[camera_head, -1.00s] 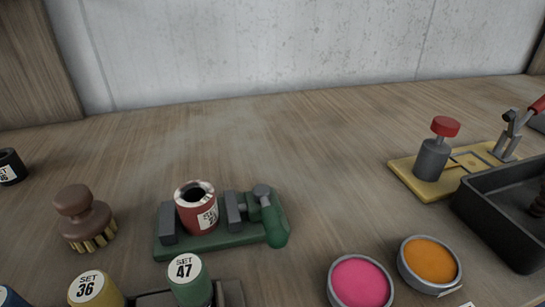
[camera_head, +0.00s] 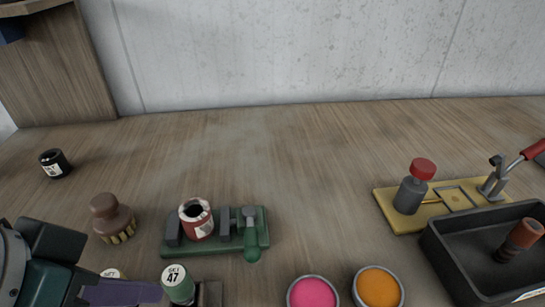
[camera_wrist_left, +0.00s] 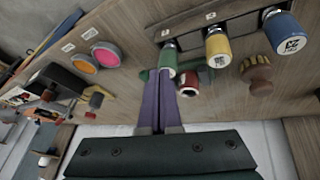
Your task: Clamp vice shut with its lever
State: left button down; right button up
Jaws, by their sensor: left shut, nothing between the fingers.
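The vice has a green base (camera_head: 240,242) and grey jaws, and stands left of centre in the head view. A red spool with a white rim (camera_head: 197,222) stands upright between its jaws, with a narrow gap seeming to show beside the right jaw. The green-handled lever (camera_head: 251,248) is at the vice's right end, its handle pointing toward me. My left gripper (camera_head: 158,292) is at the lower left, shut and empty, apart from the vice. Its purple fingers (camera_wrist_left: 164,78) lie together in the left wrist view, partly hiding the vice. My right gripper is not in view.
A brown brush (camera_head: 112,218) is to the left. Pink (camera_head: 312,293) and orange (camera_head: 378,287) pots, a yellow fixture (camera_head: 390,205) and a black tray (camera_head: 440,260) are to the right.

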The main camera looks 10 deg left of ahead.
aim_at(251, 234)
pick_arm(q)
jog(key=w+a+r+n+h, duration=0.1)
jog(key=w+a+n, duration=0.1)
jog(key=w, duration=0.4)
jog(key=shift+w+a+n+t, duration=0.2)
jog(key=shift+w+n+t, duration=0.15)
jog(key=shift+n, duration=0.25)
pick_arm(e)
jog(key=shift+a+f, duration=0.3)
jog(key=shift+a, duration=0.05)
pick_arm(q)
jog(key=shift+w, duration=0.1)
jog(key=b+x, duration=0.3)
jog(key=x, duration=0.7)
jog(key=shift+d, duration=0.1)
jog(key=d, duration=0.2)
jog(key=shift+w+d+f, duration=0.1)
jog(key=shift+w+d, duration=0.15)
jog(key=shift+w+d+f, duration=0.2)
jog(key=shift+d, duration=0.4)
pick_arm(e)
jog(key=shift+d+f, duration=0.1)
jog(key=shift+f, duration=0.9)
pick_arm(q)
jog(key=shift+p, duration=0.35)
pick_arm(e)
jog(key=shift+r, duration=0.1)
